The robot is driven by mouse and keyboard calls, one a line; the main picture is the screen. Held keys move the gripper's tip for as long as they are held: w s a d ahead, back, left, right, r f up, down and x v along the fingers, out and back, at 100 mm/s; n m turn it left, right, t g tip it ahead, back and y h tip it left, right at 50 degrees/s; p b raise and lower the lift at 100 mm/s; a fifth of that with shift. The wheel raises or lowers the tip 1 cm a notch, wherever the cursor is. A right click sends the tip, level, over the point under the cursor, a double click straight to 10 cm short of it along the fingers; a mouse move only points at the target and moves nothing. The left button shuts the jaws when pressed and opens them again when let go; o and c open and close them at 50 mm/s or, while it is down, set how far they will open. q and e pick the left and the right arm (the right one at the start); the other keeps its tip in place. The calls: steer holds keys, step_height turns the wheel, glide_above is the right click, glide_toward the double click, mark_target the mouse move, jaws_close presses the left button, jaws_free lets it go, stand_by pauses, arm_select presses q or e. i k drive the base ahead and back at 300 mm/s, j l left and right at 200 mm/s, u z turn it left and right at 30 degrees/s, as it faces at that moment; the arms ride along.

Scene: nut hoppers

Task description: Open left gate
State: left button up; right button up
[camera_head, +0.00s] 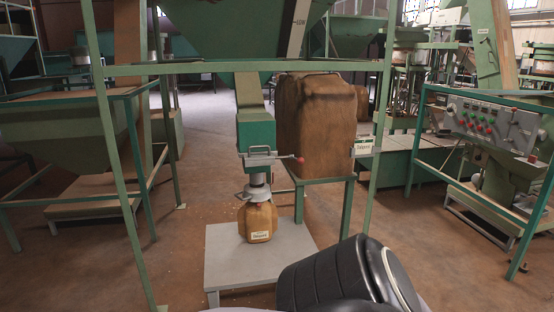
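A green hopper (240,28) hangs in the frame at the top middle, with a spout leading down to a green gate box (257,132). A metal gate handle with a red knob (299,160) sticks out to the right from the front of the box. I cannot tell whether the gate is open or shut. Neither of my grippers shows in this view. A black rounded part, apparently mine, fills the lower right middle.
A large brown block-like sack (315,112) stands on a green stand right of the gate. Green frame posts (122,175) rise on both sides. A control panel (492,122) is at the right. Bare floor (420,250) lies at the lower right.

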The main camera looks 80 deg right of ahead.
mark_target(265, 158)
steer(key=z, duration=2.4)
